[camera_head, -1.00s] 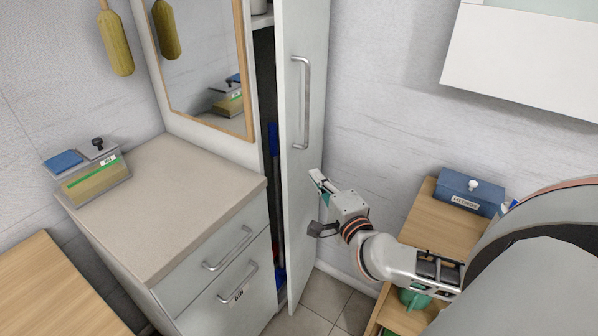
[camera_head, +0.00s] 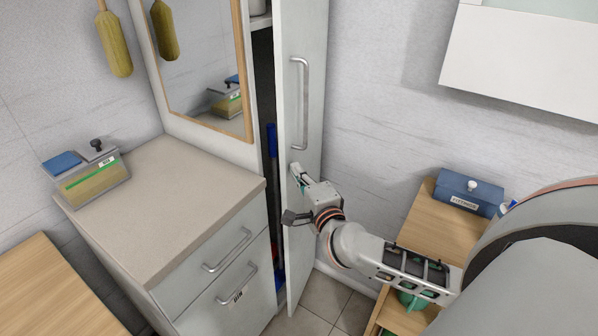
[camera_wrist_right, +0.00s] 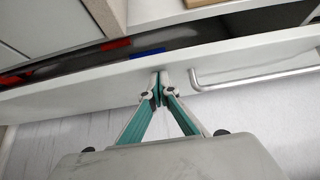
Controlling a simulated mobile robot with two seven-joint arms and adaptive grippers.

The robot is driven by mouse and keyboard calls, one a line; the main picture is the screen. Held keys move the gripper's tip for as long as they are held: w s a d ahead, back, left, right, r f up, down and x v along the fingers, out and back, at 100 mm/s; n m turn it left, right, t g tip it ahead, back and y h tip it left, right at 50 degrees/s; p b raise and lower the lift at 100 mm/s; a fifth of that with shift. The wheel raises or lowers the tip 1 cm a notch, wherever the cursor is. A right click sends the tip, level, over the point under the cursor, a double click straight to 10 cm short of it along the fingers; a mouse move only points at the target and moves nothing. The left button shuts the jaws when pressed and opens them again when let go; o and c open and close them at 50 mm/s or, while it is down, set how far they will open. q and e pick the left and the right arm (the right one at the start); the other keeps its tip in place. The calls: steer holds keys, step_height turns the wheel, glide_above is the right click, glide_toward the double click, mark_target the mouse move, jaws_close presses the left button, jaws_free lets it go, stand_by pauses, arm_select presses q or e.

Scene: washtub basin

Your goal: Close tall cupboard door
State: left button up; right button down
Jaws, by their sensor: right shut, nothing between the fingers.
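The tall cupboard door (camera_head: 313,80) stands partly open, with a dark gap on its left into the cupboard. A long metal handle (camera_head: 301,105) runs up its outer face. My right gripper (camera_head: 295,168) is shut and empty, with its tips at the door's outer face just below the handle. In the right wrist view the shut fingertips (camera_wrist_right: 160,76) meet near the door's edge, beside the handle (camera_wrist_right: 255,76); whether they touch the door I cannot tell. Blue and red items show inside the cupboard. My left gripper is not in view.
A low cabinet with a beige top (camera_head: 165,200) stands left of the cupboard. A box with a blue lid (camera_head: 90,175) sits on it. A wooden shelf unit (camera_head: 430,225) with a blue box (camera_head: 468,192) stands at the right. A white wall cabinet (camera_head: 525,55) hangs above.

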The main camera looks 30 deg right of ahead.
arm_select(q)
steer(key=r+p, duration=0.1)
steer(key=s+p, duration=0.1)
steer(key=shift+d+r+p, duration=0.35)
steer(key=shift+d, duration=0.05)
arm_select(e)
steer(key=w+a+m+g+h, duration=0.1)
steer(key=w+a+m+h, duration=0.1)
steer(key=w+a+h, duration=0.1)
steer(key=shift+w+a+r+h, duration=0.25)
steer(key=shift+w+a, duration=0.2)
steer(key=shift+w, duration=0.6)
